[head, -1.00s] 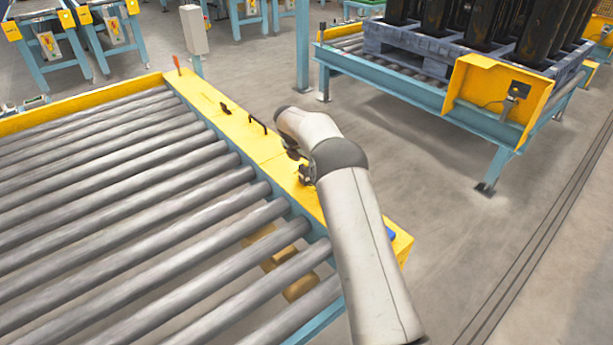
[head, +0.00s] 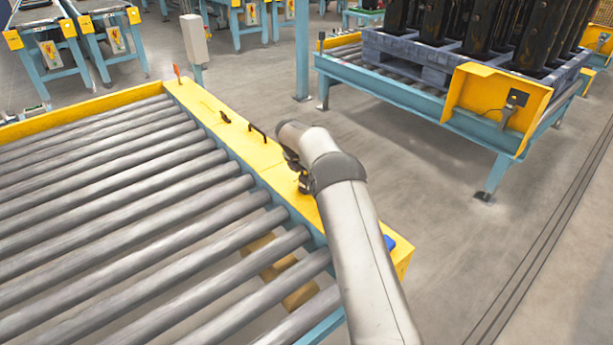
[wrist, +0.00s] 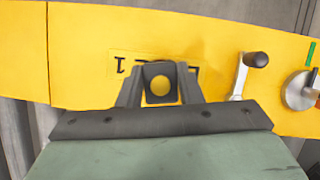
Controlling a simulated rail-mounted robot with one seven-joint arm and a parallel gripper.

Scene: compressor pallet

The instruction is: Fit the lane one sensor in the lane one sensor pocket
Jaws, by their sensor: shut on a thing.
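My gripper (wrist: 160,88) is shut on a small black square part with a round yellow centre, which I take to be the lane one sensor (wrist: 148,72). I cannot tell whether the sensor touches the cover. In the head view my gripper (head: 303,183) is low over the same yellow cover (head: 215,122), partly hidden by my wrist.
A crank with a black knob (wrist: 257,60) and a round metal knob (wrist: 300,90) are right of my gripper in the wrist view. A black handle (head: 257,130) and an orange flag (head: 177,71) stand along the cover. Conveyor rollers (head: 110,200) lie left; open floor (head: 420,200) lies right.

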